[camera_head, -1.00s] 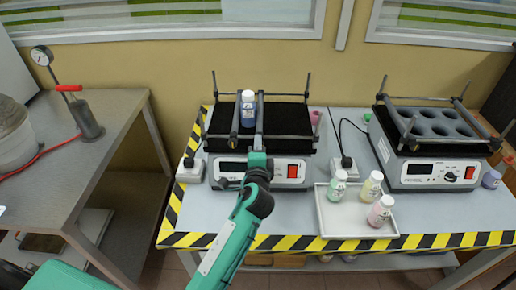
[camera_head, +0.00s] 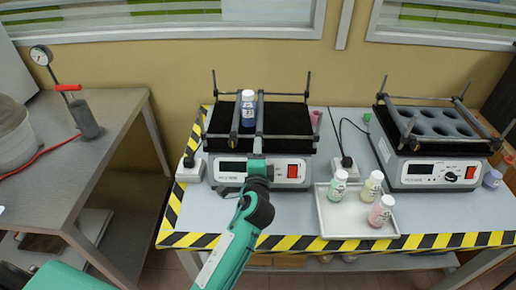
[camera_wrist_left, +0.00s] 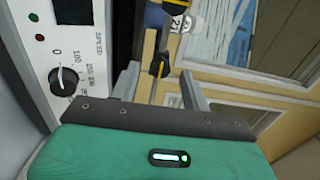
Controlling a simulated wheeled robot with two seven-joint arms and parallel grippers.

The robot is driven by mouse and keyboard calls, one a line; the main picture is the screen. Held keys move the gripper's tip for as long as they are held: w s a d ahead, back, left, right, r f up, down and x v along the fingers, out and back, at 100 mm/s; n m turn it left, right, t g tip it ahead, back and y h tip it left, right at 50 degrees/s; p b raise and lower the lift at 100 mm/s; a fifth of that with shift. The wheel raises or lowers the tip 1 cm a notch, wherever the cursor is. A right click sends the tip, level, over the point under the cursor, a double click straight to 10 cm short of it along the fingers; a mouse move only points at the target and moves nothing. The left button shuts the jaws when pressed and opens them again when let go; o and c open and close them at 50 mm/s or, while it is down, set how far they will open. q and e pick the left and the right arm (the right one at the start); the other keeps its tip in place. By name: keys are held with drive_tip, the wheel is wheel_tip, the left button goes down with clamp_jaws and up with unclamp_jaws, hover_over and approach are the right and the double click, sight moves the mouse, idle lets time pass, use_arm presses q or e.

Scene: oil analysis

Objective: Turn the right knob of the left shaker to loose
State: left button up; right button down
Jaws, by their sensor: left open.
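The left shaker (camera_head: 225,168) stands on the table, with a black platform, two clamp bars and a blue-filled bottle (camera_head: 248,108) held between them. My left gripper (camera_head: 257,160) is at the front end of its right bar and hides that end in the head view. In the left wrist view the gripper (camera_wrist_left: 160,88) is open, with one finger on each side of a black-and-yellow knob (camera_wrist_left: 160,64). Contact with the knob cannot be told. Another knob (camera_wrist_left: 177,6) shows at the top edge. My right gripper is out of view.
A white tray (camera_head: 330,222) with several bottles stands to the right. A second shaker (camera_head: 425,177) is farther right. Striped tape marks the table's front edge.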

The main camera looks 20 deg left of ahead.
use_arm(q)
drive_tip(key=b+v, duration=0.1)
drive_tip(key=v, duration=1)
drive_tip(key=shift+b, duration=0.35)
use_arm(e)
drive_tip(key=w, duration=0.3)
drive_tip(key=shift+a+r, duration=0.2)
use_arm(q)
drive_tip(key=shift+s, duration=0.1)
